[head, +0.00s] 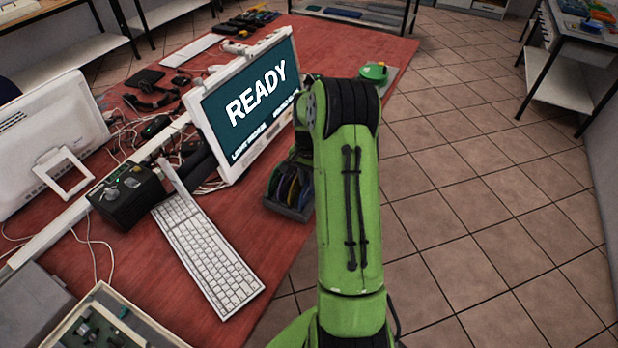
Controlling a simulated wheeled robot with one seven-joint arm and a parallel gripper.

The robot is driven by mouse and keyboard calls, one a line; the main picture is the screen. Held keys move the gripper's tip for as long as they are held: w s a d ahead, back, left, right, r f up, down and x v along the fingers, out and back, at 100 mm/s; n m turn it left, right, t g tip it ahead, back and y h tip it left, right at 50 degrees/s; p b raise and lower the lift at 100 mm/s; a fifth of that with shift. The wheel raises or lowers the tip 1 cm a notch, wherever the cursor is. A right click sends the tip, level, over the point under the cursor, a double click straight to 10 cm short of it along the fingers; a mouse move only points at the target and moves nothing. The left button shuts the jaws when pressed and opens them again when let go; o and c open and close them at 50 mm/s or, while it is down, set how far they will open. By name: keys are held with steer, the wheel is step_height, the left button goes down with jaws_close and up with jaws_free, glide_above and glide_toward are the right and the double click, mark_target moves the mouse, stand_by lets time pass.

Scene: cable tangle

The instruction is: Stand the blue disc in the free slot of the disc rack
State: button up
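A dark grey disc rack (287,211) stands on the red table near its right edge, just right of the monitor's foot. Several discs stand upright in it, one with a blue look (287,186); they are small, dark and partly covered by my arm. I cannot tell whether this is the task's blue disc or which slot is free. My green arm rises in front of the rack's right side and bends at a black joint. My gripper does not show; the arm hides whatever is behind it.
A white monitor (245,105) reading READY stands left of the rack. A white keyboard (208,257), a black box (127,196) and loose cables crowd the red table (335,38). A green object (374,71) sits at the far right edge. Tiled floor to the right is clear.

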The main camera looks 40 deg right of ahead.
steer(key=shift+o, duration=1.4)
step_height(320, 180, up, 16)
steer(key=p, duration=0.3)
steer(key=shift+f, duration=0.1)
